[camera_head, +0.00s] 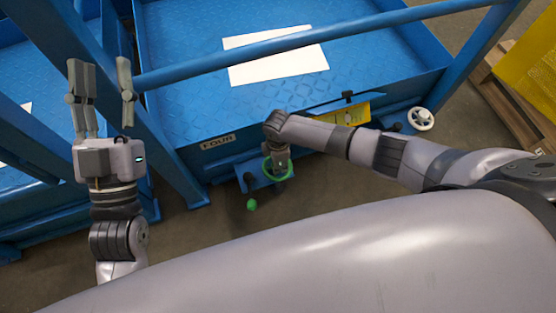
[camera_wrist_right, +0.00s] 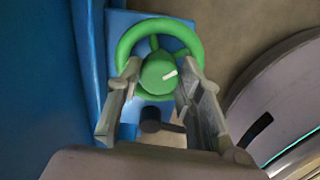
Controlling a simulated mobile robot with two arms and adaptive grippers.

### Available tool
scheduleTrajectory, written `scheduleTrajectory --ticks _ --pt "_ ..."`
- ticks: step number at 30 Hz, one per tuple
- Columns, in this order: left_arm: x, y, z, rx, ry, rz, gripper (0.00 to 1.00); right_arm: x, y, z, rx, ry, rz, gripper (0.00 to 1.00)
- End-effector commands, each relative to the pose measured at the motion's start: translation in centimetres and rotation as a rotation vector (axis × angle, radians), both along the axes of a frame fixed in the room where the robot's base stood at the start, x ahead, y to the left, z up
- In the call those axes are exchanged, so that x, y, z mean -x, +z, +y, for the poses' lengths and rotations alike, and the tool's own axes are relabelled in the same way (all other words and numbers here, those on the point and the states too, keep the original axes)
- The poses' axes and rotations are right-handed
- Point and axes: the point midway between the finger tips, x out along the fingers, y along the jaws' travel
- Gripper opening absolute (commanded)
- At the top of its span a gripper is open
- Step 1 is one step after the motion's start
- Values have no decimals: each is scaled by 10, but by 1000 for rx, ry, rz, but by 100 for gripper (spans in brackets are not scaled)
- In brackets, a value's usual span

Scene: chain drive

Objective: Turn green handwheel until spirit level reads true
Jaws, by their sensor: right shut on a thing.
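The green handwheel (camera_head: 268,174) sits on a blue bracket at the front of the blue platform, partly hidden by my right gripper (camera_head: 281,164). In the right wrist view, the green handwheel (camera_wrist_right: 124,45) shows its rim and a round hub with a white mark. My right gripper (camera_wrist_right: 159,68) is shut on the wheel's hub, one finger on each side. My left gripper (camera_head: 101,78) is raised at the left, its fingers apart and empty, away from the wheel. I cannot make out a spirit level in either view.
The blue platform (camera_head: 190,80) carries a white sheet (camera_head: 275,60) behind a blue rail (camera_head: 220,62). A small green knob (camera_head: 251,204) shows below the bracket.

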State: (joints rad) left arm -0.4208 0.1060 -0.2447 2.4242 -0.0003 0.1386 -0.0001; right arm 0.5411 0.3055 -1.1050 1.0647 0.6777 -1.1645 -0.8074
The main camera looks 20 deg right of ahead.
Motion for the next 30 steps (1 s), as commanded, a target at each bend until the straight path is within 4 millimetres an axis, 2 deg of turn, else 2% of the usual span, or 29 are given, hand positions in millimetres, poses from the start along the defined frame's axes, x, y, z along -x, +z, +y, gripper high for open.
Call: scheduleTrajectory --ticks 10,20,26,30 --pt "0 0 0 0 0 0 40 0 0 0 0 0 1 54" --pt "0 1 0 0 -1 -1 40 0 2 0 0 -1 0 54" --pt "0 1 0 0 0 -1 40 -1 24 0 -2 0 -2 54" --pt "0 0 0 0 0 -1 40 -1 54 0 -3 0 -4 54"
